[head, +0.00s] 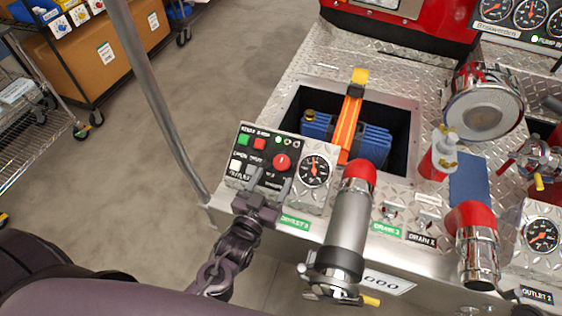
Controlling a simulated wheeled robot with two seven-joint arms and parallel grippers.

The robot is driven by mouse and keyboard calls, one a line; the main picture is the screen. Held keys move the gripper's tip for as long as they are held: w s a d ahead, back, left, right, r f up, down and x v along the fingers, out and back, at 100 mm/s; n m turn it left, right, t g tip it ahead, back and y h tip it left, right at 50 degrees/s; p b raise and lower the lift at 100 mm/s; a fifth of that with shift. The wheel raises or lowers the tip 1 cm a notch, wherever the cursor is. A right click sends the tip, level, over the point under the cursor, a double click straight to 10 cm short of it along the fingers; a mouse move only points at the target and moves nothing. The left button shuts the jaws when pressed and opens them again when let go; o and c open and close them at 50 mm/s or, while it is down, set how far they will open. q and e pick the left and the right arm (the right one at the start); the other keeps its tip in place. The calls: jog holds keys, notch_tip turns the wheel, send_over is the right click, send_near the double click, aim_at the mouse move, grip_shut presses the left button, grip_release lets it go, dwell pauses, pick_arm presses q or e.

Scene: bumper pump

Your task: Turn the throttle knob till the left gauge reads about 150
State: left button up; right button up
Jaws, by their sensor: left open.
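The red round throttle knob (281,162) sits on a black control panel (262,147) at the near left corner of the bumper. A round black-faced gauge (315,171) is just right of the knob. Its needle appears to point roughly upward, but its numbers are too small to read. My left gripper (270,182) is open in front of the panel, its two fingers pointing toward it. The knob is just beyond the right fingertip, and nothing is between the fingers. I cannot tell whether a fingertip touches the panel. My right gripper is not in view.
A red-capped metal outlet pipe (346,235) stands close right of the gauge. Behind the panel is an open well with a blue pack (365,136) and an orange strap (350,118). A grey pole (158,95) rises left of the panel. More gauges (530,12) are at upper right.

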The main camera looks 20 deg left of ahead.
aim_at(279, 165)
pick_arm(q)
jog(key=w, duration=0.4)
jog(key=w+p, duration=0.1)
jog(key=w, duration=0.1)
jog(key=shift+w+d, duration=0.25)
jog(key=shift+d, duration=0.05)
jog(key=c, duration=1)
jog(key=m+h+p, duration=0.1)
jog(key=m+h, duration=0.1)
jog(key=shift+a+r+m+g+h, duration=0.1)
jog(key=shift+r+m+g+h, duration=0.05)
jog(key=shift+m+g+h, duration=0.65)
jog(key=shift+m+h, duration=0.6)
jog(key=shift+m, duration=0.1)
jog(key=o, duration=1)
